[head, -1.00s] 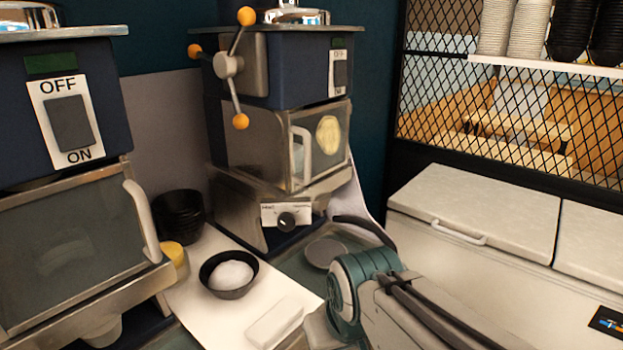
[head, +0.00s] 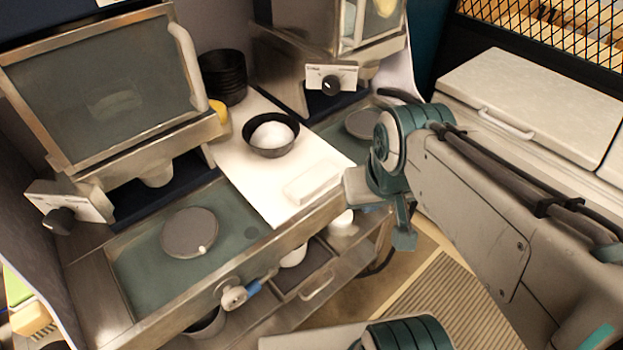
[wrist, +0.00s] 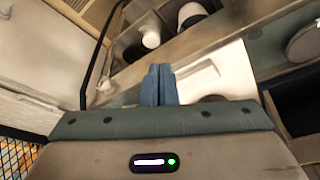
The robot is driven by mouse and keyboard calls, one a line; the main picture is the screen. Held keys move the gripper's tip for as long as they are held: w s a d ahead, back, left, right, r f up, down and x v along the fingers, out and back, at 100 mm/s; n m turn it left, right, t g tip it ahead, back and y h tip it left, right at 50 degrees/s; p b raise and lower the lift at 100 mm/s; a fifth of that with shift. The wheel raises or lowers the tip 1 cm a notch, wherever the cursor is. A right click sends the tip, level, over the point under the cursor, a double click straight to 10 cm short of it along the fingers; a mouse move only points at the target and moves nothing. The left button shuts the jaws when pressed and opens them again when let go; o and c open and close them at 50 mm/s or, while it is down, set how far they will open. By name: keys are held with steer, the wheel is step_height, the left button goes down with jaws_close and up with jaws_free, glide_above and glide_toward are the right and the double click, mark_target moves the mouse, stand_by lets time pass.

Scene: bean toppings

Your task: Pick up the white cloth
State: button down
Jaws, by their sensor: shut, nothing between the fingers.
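The white cloth (head: 312,181) looks like a flat folded rectangle. It lies on a white board (head: 258,180) on the counter, in front of a dark bowl (head: 270,150) with a white mound in it. In the wrist view the cloth (wrist: 198,78) lies on the board just right of my gripper (wrist: 158,70). The two blue fingers are together with nothing between them, apart from the cloth. In the head view my arm hangs to the right of the cloth, and the fingertips are hard to make out.
A machine with a glass front (head: 105,90) stands at the left, with a round grey disc (head: 190,232) below it. Stacked black bowls (head: 222,77) and a second machine stand behind the board. A white chest (head: 530,100) is at the right. Open shelves lie below the counter.

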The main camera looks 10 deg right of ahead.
steer(key=c, duration=1.7)
jaws_free()
steer(key=o, duration=0.5)
steer(key=shift+w+a+r, duration=0.1)
steer(key=shift+w+r, duration=0.05)
steer(key=shift+w, duration=0.15)
steer(key=o, duration=0.8)
steer(key=w, duration=0.1)
steer(key=w+m, duration=0.1)
steer(key=w+a+r+m+b, duration=0.1)
steer(key=shift+w+g, duration=0.15)
steer(key=shift+g, duration=0.15)
steer(key=shift+c, duration=0.2)
steer(key=m+g+h+b, duration=0.1)
steer(key=m+g+b, duration=0.1)
steer(key=m, duration=0.7)
glide_toward(312, 177)
steer(key=f, duration=0.3)
steer(key=shift+w+d+f, duration=0.1)
steer(key=shift+w+d, duration=0.05)
steer(key=shift+w, duration=0.15)
steer(key=shift+w+d+f+p, duration=0.1)
steer(key=shift+f+p, duration=0.35)
steer(key=shift+f, duration=0.9)
steer(key=shift+w+d+f+p, duration=0.1)
steer(key=shift+f+p, duration=0.3)
steer(key=shift+f, duration=0.9)
